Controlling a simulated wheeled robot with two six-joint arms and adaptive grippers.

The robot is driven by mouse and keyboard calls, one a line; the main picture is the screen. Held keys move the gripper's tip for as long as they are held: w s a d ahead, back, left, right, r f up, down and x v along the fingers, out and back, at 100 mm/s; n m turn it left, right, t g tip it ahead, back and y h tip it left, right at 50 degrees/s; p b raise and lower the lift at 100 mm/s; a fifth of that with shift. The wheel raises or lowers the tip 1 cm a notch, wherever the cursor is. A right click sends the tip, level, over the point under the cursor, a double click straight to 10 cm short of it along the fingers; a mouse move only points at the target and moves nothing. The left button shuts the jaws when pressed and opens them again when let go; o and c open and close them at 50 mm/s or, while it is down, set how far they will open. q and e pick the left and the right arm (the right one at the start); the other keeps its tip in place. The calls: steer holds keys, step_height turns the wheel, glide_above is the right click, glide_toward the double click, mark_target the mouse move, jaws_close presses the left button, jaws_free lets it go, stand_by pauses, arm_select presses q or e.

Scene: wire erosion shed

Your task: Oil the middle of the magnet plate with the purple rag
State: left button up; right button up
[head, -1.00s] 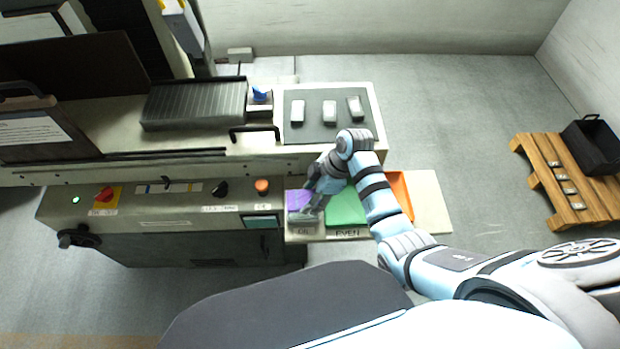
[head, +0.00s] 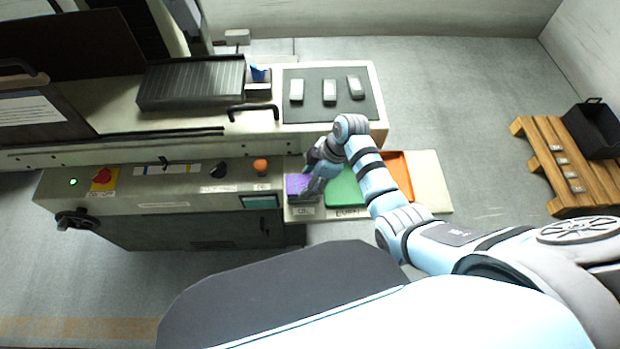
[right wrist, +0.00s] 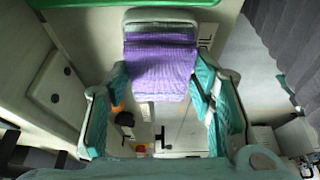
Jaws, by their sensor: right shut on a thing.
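The purple rag (head: 296,184) is at the left end of the pale shelf on the machine's front, above a label that looks like "OIL". My right gripper (head: 308,190) is low over that spot and shut on the rag. In the right wrist view the rag (right wrist: 160,75) shows as ribbed purple cloth between the two teal fingers of the gripper (right wrist: 160,95). I cannot tell whether the rag is clear of the shelf. The magnet plate (head: 192,84), a dark ribbed block, lies on the machine top to the left, its top bare. My left gripper is not in view.
A dark mat (head: 313,113) carries three metal blocks. A blue item (head: 258,73) and a black handle (head: 253,112) are beside the magnet plate.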

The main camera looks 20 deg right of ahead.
steer(key=shift+w+f, duration=0.1)
steer(key=shift+f, duration=0.05)
steer(key=shift+f, duration=0.15)
steer(key=shift+f+b, duration=0.25)
steer(key=shift+b, duration=0.15)
stand_by(1.2)
steer(key=shift+r+p, duration=0.1)
steer(key=shift+p, duration=0.25)
step_height(320, 180, up, 2)
steer(key=shift+p, duration=0.8)
step_height(320, 180, up, 4)
steer(key=shift+f, duration=0.15)
steer(key=shift+r, duration=0.55)
